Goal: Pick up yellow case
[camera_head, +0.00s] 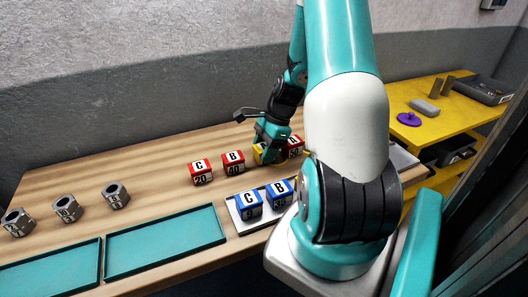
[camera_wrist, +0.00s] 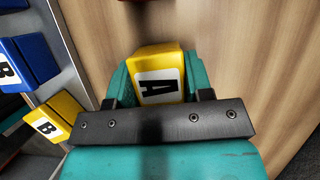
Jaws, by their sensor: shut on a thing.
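The yellow case (camera_wrist: 156,62) carries a white label with a black letter A and sits between the fingers of my gripper (camera_wrist: 152,88) in the wrist view. My gripper is shut on it. In the head view the yellow case (camera_head: 259,153) is mostly hidden behind my gripper (camera_head: 265,152), over the wooden table. A second yellow case (camera_wrist: 55,117) labelled B shows at the left of the wrist view, beside a blue case (camera_wrist: 28,62). I cannot tell whether the held case touches the table.
Red cases (camera_head: 200,172) (camera_head: 233,163) (camera_head: 296,146) stand on the wooden table (camera_head: 150,165) around my gripper. Blue cases (camera_head: 249,203) (camera_head: 280,192) stand on a light tray (camera_head: 237,220) in front. Teal trays (camera_head: 166,240) and grey hex nuts (camera_head: 66,208) lie left. A yellow bench (camera_head: 440,118) stands right.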

